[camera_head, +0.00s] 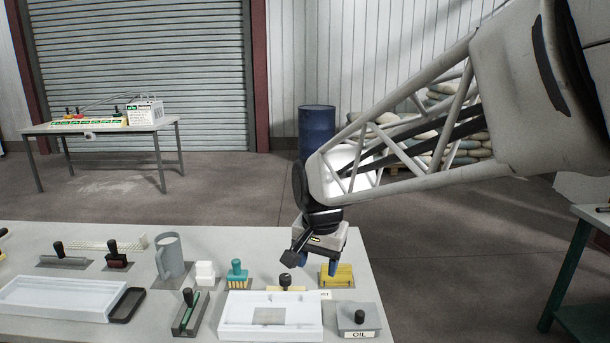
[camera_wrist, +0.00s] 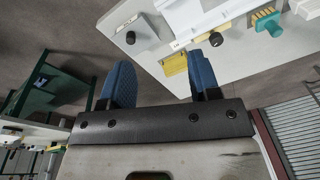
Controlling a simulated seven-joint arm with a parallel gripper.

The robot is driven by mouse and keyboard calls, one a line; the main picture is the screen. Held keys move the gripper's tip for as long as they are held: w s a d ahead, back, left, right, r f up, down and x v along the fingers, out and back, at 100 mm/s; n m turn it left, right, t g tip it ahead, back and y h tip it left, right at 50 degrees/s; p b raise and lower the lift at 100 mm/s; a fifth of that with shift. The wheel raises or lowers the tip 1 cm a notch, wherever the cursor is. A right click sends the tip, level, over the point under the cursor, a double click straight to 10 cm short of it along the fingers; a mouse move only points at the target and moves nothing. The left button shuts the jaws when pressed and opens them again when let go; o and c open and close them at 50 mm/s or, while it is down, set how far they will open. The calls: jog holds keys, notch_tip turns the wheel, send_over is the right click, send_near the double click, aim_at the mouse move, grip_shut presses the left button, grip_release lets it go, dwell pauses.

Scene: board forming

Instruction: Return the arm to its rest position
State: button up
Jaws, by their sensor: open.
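My gripper (camera_head: 318,266) hangs over the back right of the grey table (camera_head: 225,239), pointing down with blue fingertips. In the wrist view my gripper (camera_wrist: 160,85) has its two blue fingers wide apart with nothing between them. A yellow piece (camera_head: 337,275) sits just below and beside the fingers on the table; it also shows in the wrist view (camera_wrist: 175,65) between and beyond the fingers. My arm reaches in from the upper right.
The table holds a white tray (camera_head: 270,333), a grey OIL box (camera_head: 358,317), a teal brush (camera_head: 237,274), a grey mug (camera_head: 169,256) and a left tray (camera_head: 60,297). A blue barrel (camera_head: 317,130) stands behind. A green-legged table (camera_head: 567,275) is at right. Floor between is clear.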

jog(key=s+d+f+n, duration=0.1)
jog(key=s+d+n, duration=0.1)
jog(key=s+d, duration=0.6)
jog(key=s+d+f+n+t, duration=0.1)
jog(key=s+d+n, duration=0.1)
jog(key=s+d, duration=0.6)
jog(key=s, duration=0.5)
jog(key=shift+s+h, duration=0.3)
